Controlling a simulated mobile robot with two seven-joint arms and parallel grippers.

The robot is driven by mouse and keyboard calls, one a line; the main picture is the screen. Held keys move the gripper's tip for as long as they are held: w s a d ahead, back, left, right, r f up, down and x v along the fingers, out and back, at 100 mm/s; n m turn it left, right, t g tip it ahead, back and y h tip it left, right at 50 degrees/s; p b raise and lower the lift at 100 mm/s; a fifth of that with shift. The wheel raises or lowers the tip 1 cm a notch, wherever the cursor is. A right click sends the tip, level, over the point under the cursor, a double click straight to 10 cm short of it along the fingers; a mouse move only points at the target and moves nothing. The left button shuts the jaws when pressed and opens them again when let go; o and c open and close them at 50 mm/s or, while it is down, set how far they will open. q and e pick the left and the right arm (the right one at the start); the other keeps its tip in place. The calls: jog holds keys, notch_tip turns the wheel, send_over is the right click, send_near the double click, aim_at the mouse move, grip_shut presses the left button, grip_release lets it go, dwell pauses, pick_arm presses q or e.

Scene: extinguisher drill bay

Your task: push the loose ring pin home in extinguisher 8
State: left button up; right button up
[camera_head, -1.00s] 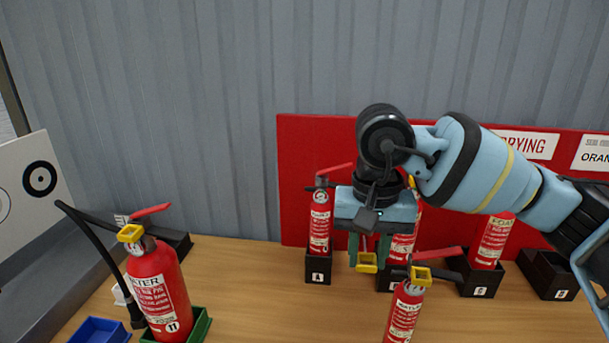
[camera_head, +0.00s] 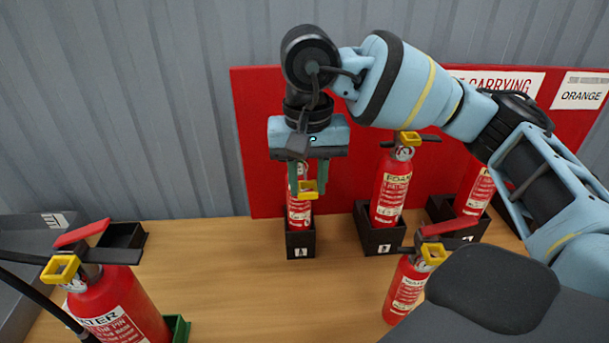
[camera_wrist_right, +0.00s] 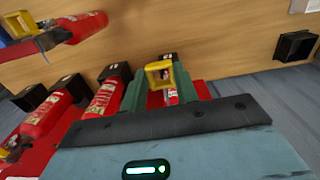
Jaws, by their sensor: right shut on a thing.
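My right gripper (camera_head: 308,185) points down and is shut on a yellow ring pin (camera_head: 314,190). The ring also shows between the green fingers in the right wrist view (camera_wrist_right: 159,75). Behind the gripper, a red extinguisher (camera_head: 299,214) stands upright in a black box (camera_head: 300,244); its top is hidden by the gripper and its number is not readable. The held ring appears in front of its upper part; I cannot tell whether the pin touches it. No number 8 is legible on any extinguisher. My left gripper is not in view.
Right of it, red extinguishers (camera_head: 391,190) with yellow rings stand in black boxes before a red board (camera_head: 262,150). Another (camera_head: 405,288) stands nearer on the table. A water extinguisher (camera_head: 118,305) stands at left in a green tray (camera_head: 180,328). The wooden table (camera_head: 230,270) between is clear.

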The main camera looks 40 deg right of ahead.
aim_at(305, 180)
jog(key=shift+w+d+b, duration=0.15)
jog(key=shift+w+d, duration=0.25)
jog(key=shift+w, duration=0.25)
jog(key=shift+w+d+b, duration=0.15)
jog(key=shift+w+d, duration=0.2)
jog(key=shift+w, duration=0.3)
jog(key=shift+w+d+b, duration=0.2)
jog(key=shift+w+d, duration=0.3)
jog(key=shift+w, duration=0.35)
jog(key=shift+w+d+b, duration=0.2)
jog(key=shift+w+d, duration=0.3)
jog(key=shift+w, duration=0.35)
jog(key=w+d, duration=0.1)
jog(key=w, duration=0.1)
jog(key=shift+w+d, duration=0.4)
jog(key=shift+w, duration=0.1)
jog(key=shift+w+d, duration=0.1)
dwell(0.4)
